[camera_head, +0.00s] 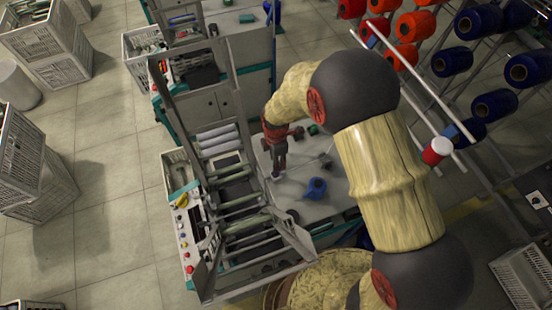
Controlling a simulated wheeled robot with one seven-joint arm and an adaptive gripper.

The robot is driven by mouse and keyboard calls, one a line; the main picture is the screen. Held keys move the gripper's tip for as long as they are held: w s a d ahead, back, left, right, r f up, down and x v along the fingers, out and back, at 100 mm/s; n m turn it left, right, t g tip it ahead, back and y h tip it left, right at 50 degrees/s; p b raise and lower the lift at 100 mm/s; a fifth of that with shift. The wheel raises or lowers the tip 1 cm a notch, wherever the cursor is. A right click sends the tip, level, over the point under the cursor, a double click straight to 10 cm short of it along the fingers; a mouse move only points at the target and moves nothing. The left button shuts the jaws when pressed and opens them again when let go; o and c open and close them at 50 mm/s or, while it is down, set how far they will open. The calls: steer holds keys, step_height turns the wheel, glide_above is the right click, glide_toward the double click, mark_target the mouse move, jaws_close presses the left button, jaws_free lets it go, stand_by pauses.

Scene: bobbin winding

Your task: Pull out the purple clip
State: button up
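My gripper (276,168) points down over the grey table top of the winding machine, near the middle of the view. A small purple spot, likely the purple clip (275,175), shows right at the fingertips. It is too small to tell whether the fingers are around it, touching it or only above it. The fingers look close together, but any gap between them cannot be made out. My arm comes in from the right and covers part of the table.
A blue spool (315,188) stands on the table right of my gripper. A small dark green item (313,129) lies behind it. The machine's frame and rollers (218,140) rise close on the left. A rack of red and blue spools (494,104) stands at right.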

steer(key=shift+f+b, duration=2.2)
steer(key=shift+f, duration=1.35)
steer(key=c, duration=0.3)
jaws_close()
steer(key=shift+r+p, duration=1.2)
steer(key=shift+r, duration=1.1)
